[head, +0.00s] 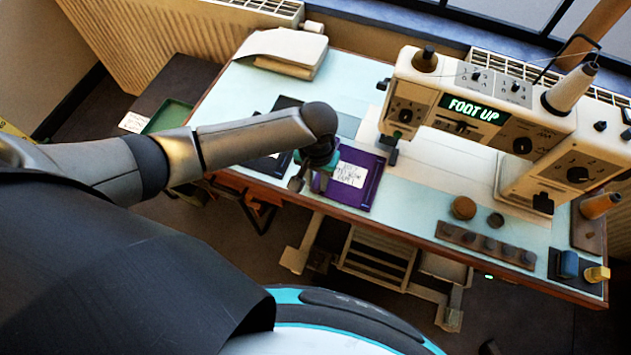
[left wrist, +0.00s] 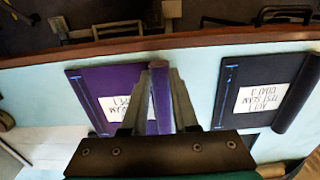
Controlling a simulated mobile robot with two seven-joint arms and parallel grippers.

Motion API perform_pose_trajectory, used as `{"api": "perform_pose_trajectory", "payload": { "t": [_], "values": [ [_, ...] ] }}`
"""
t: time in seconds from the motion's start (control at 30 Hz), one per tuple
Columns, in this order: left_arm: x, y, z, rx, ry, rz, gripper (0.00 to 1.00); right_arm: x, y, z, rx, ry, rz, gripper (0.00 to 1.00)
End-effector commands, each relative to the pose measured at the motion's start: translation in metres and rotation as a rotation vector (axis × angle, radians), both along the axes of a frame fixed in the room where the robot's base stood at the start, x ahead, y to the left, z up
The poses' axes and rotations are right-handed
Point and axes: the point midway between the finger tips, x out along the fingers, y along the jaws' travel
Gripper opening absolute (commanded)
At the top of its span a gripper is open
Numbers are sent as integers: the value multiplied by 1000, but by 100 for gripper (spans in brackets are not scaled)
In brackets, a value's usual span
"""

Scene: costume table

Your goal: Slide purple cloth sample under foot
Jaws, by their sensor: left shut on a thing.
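The purple cloth sample (head: 372,195) lies on the pale blue table top with a white handwritten label, near the front edge. In the left wrist view, the purple cloth sample (left wrist: 92,82) has a thick rolled edge between my gripper's fingers. My left gripper (head: 308,180) is shut on that edge; it also shows in the left wrist view (left wrist: 160,105). The sewing machine (head: 480,105) shows "FOOT UP" on its display. Its foot (head: 391,154) is just up and right of the cloth, which is apart from it. My right gripper is not in view.
A dark cloth sample (left wrist: 232,78) with a label lies beside the purple one. A pale folded stack (head: 285,52) is at the back left. A wooden strip with knobs (head: 485,245) and small spools (head: 463,208) lie right.

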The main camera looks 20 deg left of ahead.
Motion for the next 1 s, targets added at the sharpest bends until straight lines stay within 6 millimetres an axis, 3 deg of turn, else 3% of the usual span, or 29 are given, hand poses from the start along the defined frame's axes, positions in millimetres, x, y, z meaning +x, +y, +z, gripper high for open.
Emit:
{"api": "perform_pose_trajectory", "payload": {
  "t": [0.67, 1.0],
  "values": [
    [46, -2, -3, 0, -3, 0, 0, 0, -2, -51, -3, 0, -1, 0],
    [66, -5, -2, 0, 0, 0, 0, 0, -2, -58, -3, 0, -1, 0]
  ]
}}
